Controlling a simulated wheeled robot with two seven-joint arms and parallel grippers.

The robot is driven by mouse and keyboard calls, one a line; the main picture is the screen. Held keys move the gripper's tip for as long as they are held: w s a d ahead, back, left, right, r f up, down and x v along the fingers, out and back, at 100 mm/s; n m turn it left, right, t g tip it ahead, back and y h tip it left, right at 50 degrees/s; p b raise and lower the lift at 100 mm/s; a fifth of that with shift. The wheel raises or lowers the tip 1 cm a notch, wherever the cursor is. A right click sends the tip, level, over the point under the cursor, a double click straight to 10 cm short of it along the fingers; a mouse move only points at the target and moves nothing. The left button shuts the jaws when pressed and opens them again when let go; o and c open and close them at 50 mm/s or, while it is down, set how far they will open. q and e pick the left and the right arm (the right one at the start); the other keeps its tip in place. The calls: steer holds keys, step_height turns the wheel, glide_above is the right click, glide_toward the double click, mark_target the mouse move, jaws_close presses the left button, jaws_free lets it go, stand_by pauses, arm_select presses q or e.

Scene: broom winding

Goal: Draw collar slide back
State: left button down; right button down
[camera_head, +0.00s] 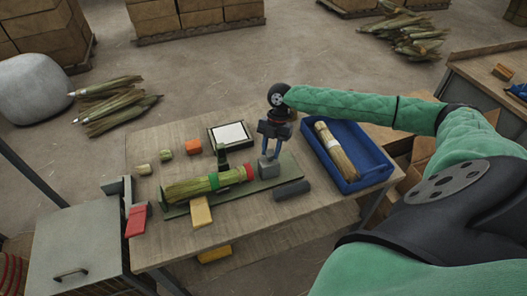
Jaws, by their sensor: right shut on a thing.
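A broom bundle (200,187) lies on a dark green base plate (284,178) on the table. It has a green band (213,181) around it and a red collar (249,172) at its right end. My right gripper (270,156) points down just right of the red collar. Its blue fingers are shut on a grey slide block (268,168), which sits on the base plate. A small gap shows between block and collar. A dark green upright (221,155) stands behind the bundle. My left gripper is not in view.
A blue tray (374,178) holding a broom bundle (336,152) is at right. A dark grey bar (291,190) lies in front of the plate. A yellow block (201,212), red block (136,221), orange block (193,146) and white-topped pad (230,134) are around it.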

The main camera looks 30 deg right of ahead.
mark_target(277, 161)
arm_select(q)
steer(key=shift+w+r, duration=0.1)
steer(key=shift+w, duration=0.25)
arm_select(e)
steer(key=d, duration=0.3)
steer(key=shift+s+d, duration=0.1)
steer(key=shift+s, duration=0.2)
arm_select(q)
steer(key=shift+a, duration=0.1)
arm_select(e)
steer(key=c, duration=1.3)
jaws_free()
steer(key=shift+d, duration=0.1)
steer(key=shift+o, duration=1.3)
steer(key=shift+s+d, duration=0.15)
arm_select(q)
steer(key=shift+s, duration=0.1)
